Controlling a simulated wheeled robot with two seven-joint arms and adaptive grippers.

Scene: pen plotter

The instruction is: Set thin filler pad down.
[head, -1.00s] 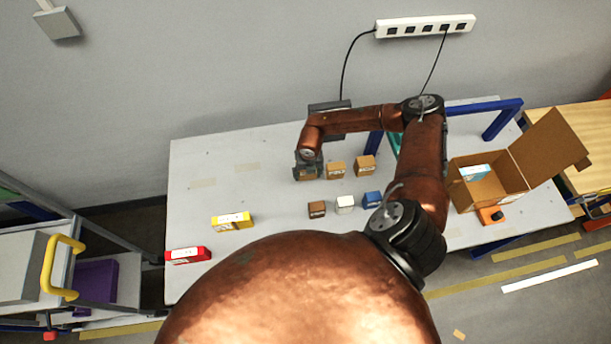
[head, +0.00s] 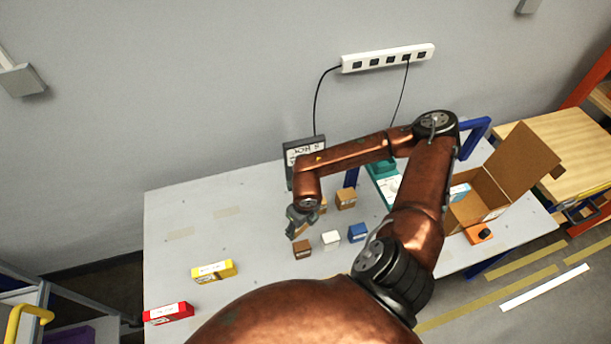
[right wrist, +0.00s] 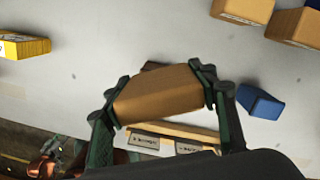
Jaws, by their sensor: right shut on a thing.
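My right gripper (head: 299,216) is shut on a tan-brown block (right wrist: 158,94), held above the table (head: 190,210). The block is tilted between the two dark green fingers in the right wrist view, and no print shows on it. I take it as the thin filler pad. In the head view it is small and partly covered by the fingers. A dark brown box (head: 302,249) is just below the gripper there. My left gripper is absent from the head view; a small copper and grey-green part at the lower left of the right wrist view may be it.
A white box (head: 331,239) and blue box (head: 357,232) stand right of the brown one. A tan box (head: 346,198) stands behind. Yellow (head: 213,272) and red (head: 168,313) boxes lie left. An open carton (head: 490,194) is right. Table is clear at left-back.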

